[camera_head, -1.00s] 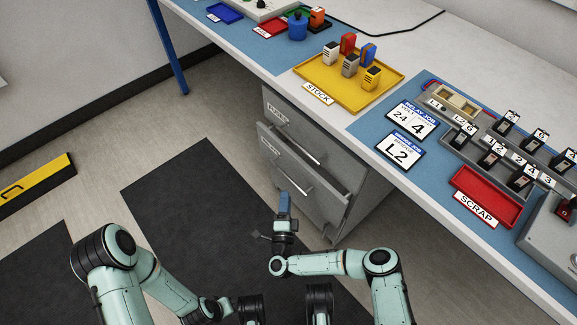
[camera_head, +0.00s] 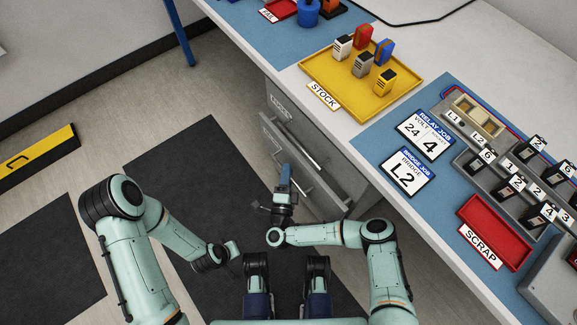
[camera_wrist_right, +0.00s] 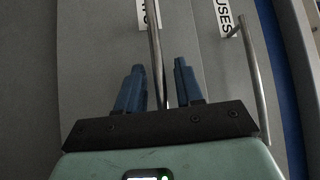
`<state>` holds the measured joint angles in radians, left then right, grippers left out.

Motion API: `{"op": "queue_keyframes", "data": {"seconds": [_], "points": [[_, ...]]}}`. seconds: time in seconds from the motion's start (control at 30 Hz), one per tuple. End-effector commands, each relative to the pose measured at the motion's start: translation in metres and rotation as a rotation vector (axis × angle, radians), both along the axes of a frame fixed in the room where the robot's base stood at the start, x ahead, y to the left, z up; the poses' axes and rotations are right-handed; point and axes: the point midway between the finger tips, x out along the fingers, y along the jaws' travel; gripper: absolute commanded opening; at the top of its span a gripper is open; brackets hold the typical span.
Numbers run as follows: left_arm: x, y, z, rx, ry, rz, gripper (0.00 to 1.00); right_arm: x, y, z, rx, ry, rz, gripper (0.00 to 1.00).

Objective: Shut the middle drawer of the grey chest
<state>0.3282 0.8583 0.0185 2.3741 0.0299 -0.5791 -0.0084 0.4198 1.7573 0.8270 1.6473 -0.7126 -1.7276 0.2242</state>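The grey chest (camera_head: 284,95) stands under the bench. Its middle drawer (camera_head: 268,140) is pulled part way out, with its dark inside showing behind the front panel. My right gripper (camera_head: 284,180) is upright at the front of this drawer. In the right wrist view its blue fingers (camera_wrist_right: 158,85) are apart, with a metal bar handle (camera_wrist_right: 155,40) running in the gap between them; I cannot tell whether they touch it. My left gripper (camera_head: 232,248) hangs low over the floor, away from the chest; its fingers are too small to read.
The bench top above the chest holds a yellow stock tray (camera_head: 311,75) with several blocks, job cards (camera_head: 407,172), a red scrap tray (camera_head: 520,252) and a relay rack. A black mat (camera_head: 190,180) lies on open floor left of the chest. The top drawer's FUSES label (camera_wrist_right: 230,15) shows.

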Motion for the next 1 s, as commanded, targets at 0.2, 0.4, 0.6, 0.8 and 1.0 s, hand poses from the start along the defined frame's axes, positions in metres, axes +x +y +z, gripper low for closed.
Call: {"op": "queue_keyframes", "data": {"seconds": [0.2, 0.4, 0.6, 0.8, 1.0], "points": [[0.001, 0.000, 0.000, 0.000, -0.002, -0.001, 0.00, -0.001, 0.000, 0.000, 0.000, 0.000, 0.000, 0.36], [0.001, 0.000, 0.000, 0.000, -0.002, 0.000, 0.00, 0.000, 0.000, 0.000, 0.000, 0.000, 0.000, 0.00], [0.000, 0.000, 0.000, 0.000, -0.001, 0.000, 0.00, 0.001, -0.001, 0.000, -0.001, -0.001, -0.001, 0.00], [-0.001, 0.000, -0.001, 0.000, 0.002, 0.001, 0.00, 0.018, -0.024, 0.001, -0.004, -0.005, -0.004, 0.00], [-0.002, 0.000, -0.002, 0.000, 0.006, 0.000, 0.00, 0.028, -0.038, 0.001, -0.001, -0.002, -0.002, 0.00]]}}
